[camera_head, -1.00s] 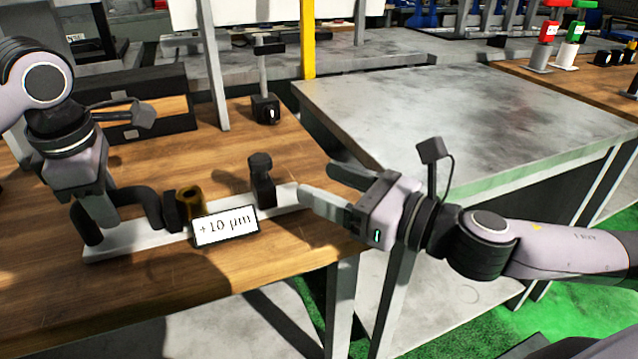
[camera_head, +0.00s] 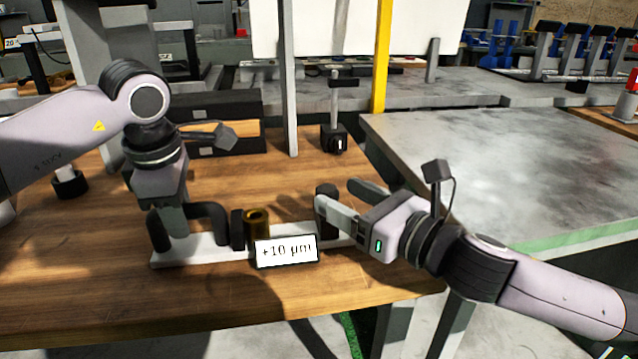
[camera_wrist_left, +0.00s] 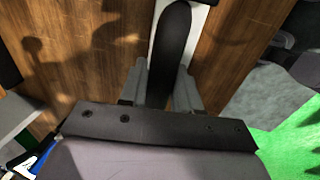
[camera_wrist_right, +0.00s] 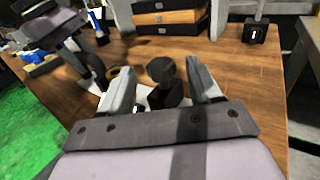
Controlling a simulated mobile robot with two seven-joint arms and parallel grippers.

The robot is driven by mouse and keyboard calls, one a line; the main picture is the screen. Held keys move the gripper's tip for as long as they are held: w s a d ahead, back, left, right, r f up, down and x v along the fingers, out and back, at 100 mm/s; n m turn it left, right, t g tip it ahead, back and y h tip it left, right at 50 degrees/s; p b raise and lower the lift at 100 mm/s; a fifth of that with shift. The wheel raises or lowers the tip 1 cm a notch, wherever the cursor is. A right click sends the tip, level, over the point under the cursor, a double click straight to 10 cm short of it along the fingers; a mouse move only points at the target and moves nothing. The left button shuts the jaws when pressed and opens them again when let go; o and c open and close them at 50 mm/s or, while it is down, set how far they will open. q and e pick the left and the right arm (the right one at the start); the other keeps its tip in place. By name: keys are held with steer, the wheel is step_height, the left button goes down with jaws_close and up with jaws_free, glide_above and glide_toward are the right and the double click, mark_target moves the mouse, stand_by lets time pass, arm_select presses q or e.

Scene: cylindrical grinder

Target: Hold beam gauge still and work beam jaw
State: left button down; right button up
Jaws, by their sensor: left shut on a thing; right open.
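The beam gauge lies on the wooden bench, with a long white base (camera_head: 200,251), a black handle (camera_head: 208,212) at its left end and a label reading +10 µm (camera_head: 287,251) at the front. A brass ring (camera_head: 257,222) stands upright beside a black block on the base. My left gripper (camera_head: 170,232) is shut on the black handle, which also shows between its fingers in the left wrist view (camera_wrist_left: 170,50). The dark beam jaw (camera_head: 327,205) stands near the base's right end. My right gripper (camera_head: 345,197) is open, its fingers on either side of the jaw; the right wrist view shows the jaw (camera_wrist_right: 162,80) between them.
A grey metal table (camera_head: 490,150) stands to the right. The bench's front left is clear.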

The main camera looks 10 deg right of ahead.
steer(key=shift+x, duration=3.05)
steer(key=shift+c, duration=0.3)
